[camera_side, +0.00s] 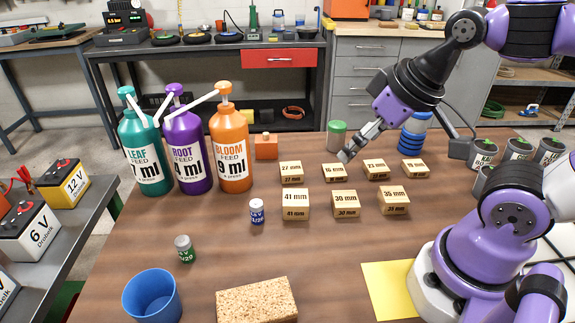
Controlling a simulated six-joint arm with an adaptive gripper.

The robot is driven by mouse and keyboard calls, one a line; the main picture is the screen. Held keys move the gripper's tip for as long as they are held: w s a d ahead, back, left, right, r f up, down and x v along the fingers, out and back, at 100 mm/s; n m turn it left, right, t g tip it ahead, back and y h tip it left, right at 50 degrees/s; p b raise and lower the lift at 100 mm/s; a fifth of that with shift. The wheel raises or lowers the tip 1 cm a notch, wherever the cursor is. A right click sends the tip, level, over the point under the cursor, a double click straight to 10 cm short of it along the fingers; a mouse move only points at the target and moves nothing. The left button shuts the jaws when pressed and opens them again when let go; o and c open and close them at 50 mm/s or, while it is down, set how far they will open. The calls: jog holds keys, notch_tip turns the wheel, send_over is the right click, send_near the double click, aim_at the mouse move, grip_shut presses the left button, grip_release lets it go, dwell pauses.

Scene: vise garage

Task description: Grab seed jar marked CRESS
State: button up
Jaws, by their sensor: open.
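Several grey jars with dark labels and white lettering stand at the right of the table, partly behind my arm. One is the left jar (484,153), one the middle jar (517,150), one the right jar (549,152). Another jar (480,181) is mostly hidden by my arm. The lettering is too small to tell which one says CRESS. My gripper (346,156) is open and empty, pointing down and left. It is just above or beside the 16 mm wooden block, well to the left of the jars.
Wooden blocks marked in mm, such as the 41 mm block (296,204), fill the middle. A green-lidded jar (337,135) and a blue banded bottle (413,134) stand behind. Pump bottles (183,150), a blue cup (151,298) and a sponge (257,302) are left and front.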

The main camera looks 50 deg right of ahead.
jog(key=m+g+h, duration=0.1)
jog(key=m, duration=0.2)
send_near(340, 125)
jog(key=x, duration=0.6)
jog(key=shift+w+a+f, duration=0.15)
jog(key=shift+w+f, duration=0.15)
jog(key=shift+f, duration=0.05)
jog(key=shift+d+x, duration=0.1)
jog(key=shift+x, duration=1.3)
jog(key=shift+d+x, duration=0.15)
jog(key=shift+x, duration=1.2)
jog(key=shift+s, duration=0.2)
jog(key=c, duration=1.3)
